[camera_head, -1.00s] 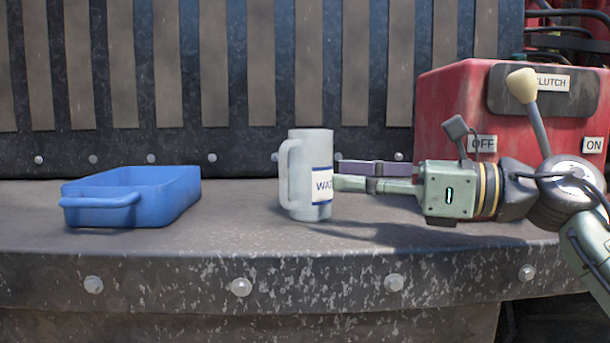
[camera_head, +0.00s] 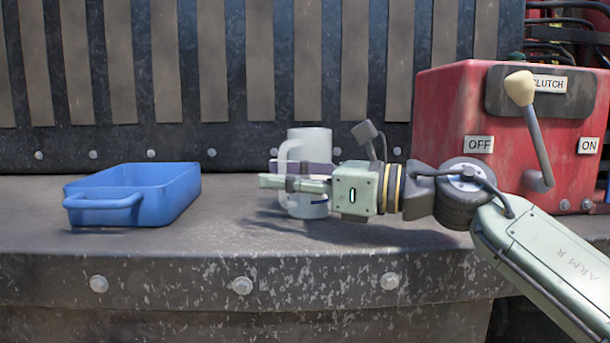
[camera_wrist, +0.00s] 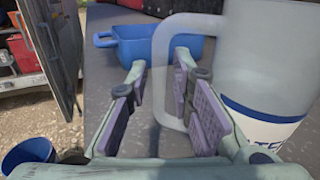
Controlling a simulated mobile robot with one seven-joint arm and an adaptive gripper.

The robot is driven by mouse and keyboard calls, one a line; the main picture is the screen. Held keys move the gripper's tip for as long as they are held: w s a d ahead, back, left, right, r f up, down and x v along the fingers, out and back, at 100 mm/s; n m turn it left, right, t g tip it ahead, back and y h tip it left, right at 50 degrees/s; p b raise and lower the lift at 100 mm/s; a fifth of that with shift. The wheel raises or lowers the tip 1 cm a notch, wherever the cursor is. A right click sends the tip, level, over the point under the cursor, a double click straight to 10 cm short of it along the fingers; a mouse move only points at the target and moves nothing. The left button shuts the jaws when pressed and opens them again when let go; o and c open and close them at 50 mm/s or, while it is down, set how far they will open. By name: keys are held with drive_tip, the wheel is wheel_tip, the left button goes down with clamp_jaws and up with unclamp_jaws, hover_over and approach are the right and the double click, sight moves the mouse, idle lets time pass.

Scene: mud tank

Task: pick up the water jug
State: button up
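The water jug (camera_head: 309,146) is a pale, cloudy mug-like jug standing upright on the grey ledge, its handle on the left. My gripper (camera_head: 268,172) reaches leftward across it and hides its middle and most of its label. In the wrist view the jug (camera_wrist: 265,60) fills the right side, with part of its blue-and-white label showing. Its handle (camera_wrist: 160,75) shows in the gap between the two fingers of my gripper (camera_wrist: 159,72). The fingers are apart, with purple pads, and the right finger overlaps part of the handle. I cannot tell whether either finger touches it.
A blue tray (camera_head: 150,190) with a handle stands on the ledge (camera_head: 225,235), left of the jug. A red box (camera_head: 440,125) with a lever (camera_head: 530,120) and OFF and ON labels stands right. A slatted wall (camera_head: 210,70) rises behind. The ledge between tray and jug is clear.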

drive_tip(key=shift+c, duration=0.2)
clamp_jaws()
idle(0.4)
